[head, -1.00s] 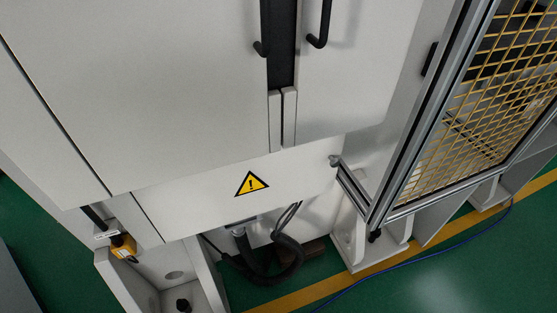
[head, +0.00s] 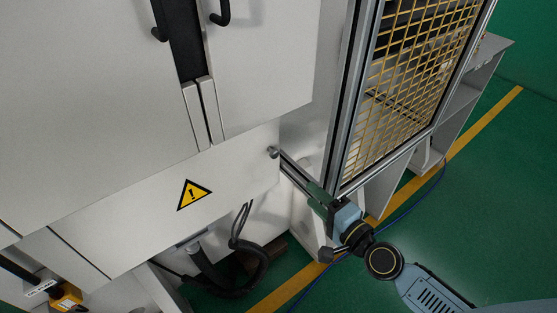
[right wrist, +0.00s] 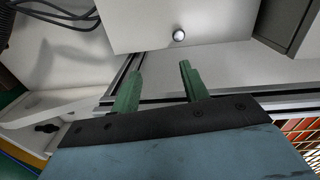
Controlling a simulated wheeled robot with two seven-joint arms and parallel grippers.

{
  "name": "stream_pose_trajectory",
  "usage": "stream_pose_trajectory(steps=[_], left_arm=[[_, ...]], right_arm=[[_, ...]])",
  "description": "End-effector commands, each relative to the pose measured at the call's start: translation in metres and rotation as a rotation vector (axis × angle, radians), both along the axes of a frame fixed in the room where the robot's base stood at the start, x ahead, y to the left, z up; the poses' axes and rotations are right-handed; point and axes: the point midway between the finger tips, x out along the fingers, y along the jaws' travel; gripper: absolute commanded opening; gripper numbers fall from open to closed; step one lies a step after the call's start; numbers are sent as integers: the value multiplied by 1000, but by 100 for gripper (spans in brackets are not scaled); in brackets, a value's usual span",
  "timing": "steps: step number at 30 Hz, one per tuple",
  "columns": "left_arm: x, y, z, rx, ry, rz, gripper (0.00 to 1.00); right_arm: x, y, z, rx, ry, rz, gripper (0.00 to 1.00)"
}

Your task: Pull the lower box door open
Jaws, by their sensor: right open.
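The lower box door (head: 140,225) is a pale grey panel with a yellow warning triangle (head: 194,195), below the tall cabinet doors. It looks shut. A small round metal knob (head: 273,152) sits at its right end. The knob also shows in the right wrist view (right wrist: 179,35), beyond the fingertips and slightly right of the middle of the gap. My right gripper (head: 314,190) has green fingers. It is open and empty, below and right of the knob and apart from it. Its two fingers show in the right wrist view (right wrist: 160,69). My left gripper is not in view.
A yellow mesh guard in a metal frame (head: 352,95) stands right of the door, close to my right gripper. Black cables (head: 262,270) hang below the door. Black handles (head: 222,12) are on the upper doors. Green floor (head: 500,200) is clear at the right.

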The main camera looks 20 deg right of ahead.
Motion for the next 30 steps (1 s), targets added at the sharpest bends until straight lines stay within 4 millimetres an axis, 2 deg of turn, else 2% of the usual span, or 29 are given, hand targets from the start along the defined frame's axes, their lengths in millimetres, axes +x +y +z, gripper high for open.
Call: stream_pose_trajectory(steps=[1, 3, 6, 11, 24, 30], left_arm=[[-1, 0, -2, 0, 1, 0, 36], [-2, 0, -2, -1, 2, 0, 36], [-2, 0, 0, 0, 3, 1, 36], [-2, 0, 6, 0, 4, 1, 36], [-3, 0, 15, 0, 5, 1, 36], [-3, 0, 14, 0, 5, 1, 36]], right_arm=[[0, 3, 12, 41, -15, 7, 45], [0, 6, 24, 82, -26, 12, 45], [4, 8, 31, 106, -32, 14, 45], [24, 15, 33, 107, -34, 13, 45], [103, 44, 32, 102, -33, 14, 45], [121, 51, 30, 103, -31, 14, 45]])
